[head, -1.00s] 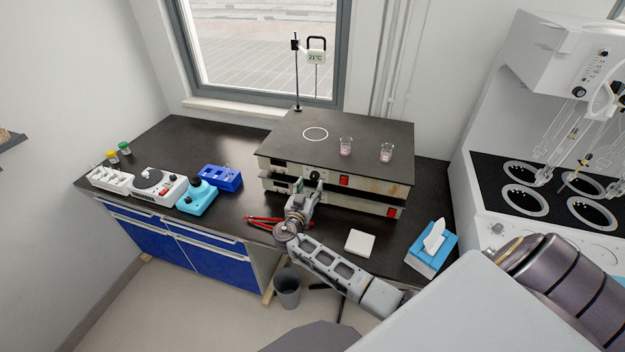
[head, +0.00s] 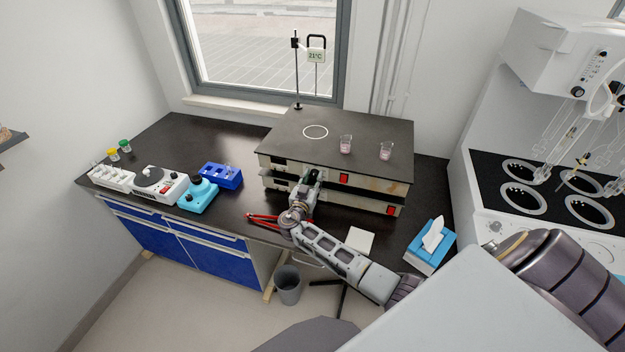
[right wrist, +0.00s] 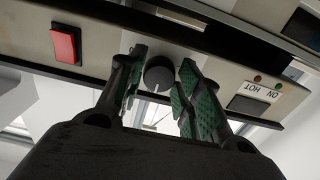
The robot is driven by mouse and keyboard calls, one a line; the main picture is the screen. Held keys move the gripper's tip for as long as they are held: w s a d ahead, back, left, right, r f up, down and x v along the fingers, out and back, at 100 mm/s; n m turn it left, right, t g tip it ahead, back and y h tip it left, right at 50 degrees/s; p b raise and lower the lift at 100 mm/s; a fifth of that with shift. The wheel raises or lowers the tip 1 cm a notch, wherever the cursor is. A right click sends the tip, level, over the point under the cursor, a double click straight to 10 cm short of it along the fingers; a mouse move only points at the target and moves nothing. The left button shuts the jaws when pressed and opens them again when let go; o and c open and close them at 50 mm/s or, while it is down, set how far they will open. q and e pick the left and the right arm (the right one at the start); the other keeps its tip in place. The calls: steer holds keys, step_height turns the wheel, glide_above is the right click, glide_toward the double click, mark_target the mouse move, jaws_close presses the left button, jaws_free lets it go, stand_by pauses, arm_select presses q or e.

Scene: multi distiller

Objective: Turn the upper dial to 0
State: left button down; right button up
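Two flat heaters with dark tops are stacked on the bench, and the upper heater (head: 375,172) has a red switch (head: 344,178) on its front. My right gripper (head: 312,178) is at the front of the upper heater and hides its dial in the head view. In the right wrist view, the black round upper dial (right wrist: 159,74) sits between the green-padded fingers of my right gripper (right wrist: 160,82). The gripper is open, with a finger on each side of the dial and small gaps visible. A pale mark shows on the dial. My left gripper is not in view.
Two small beakers (head: 345,145) stand on the upper heater. The lower heater has its own red switch (head: 390,211).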

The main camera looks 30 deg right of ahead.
steer(key=c, duration=0.4)
steer(key=shift+c, duration=0.2)
steer(key=shift+n, duration=0.3)
